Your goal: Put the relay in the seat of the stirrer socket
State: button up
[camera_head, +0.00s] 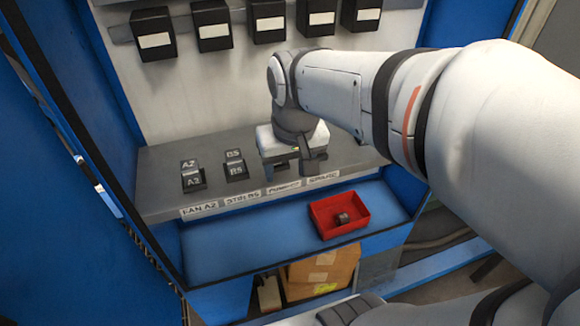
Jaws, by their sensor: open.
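A small dark grey block (343,219), which looks like a relay, lies in a red tray (322,231) on the blue ledge. The stirrer socket (236,172) stands on the grey shelf behind a label reading "STIR B5". It is a dark block marked B5, with another B5 marking behind it. My gripper (291,168) is open over the grey shelf, right of the stirrer socket and behind and left of the red tray. It hides the places behind the two right-hand labels. I see nothing between its fingers.
A similar dark fan socket (193,180) stands left of the stirrer socket. Several black boxes with white labels (212,25) hang on the back wall. Blue cabinet sides close in the shelf. The left part of the blue ledge (235,240) is bare. Cardboard boxes (320,270) sit below.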

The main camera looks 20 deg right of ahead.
jog(key=shift+t, duration=0.3)
jog(key=s+f, duration=0.1)
jog(key=s+d+f, duration=0.1)
jog(key=s, duration=0.3)
jog(key=shift+d+f, duration=0.2)
jog(key=shift+f, duration=0.2)
dwell(1.8)
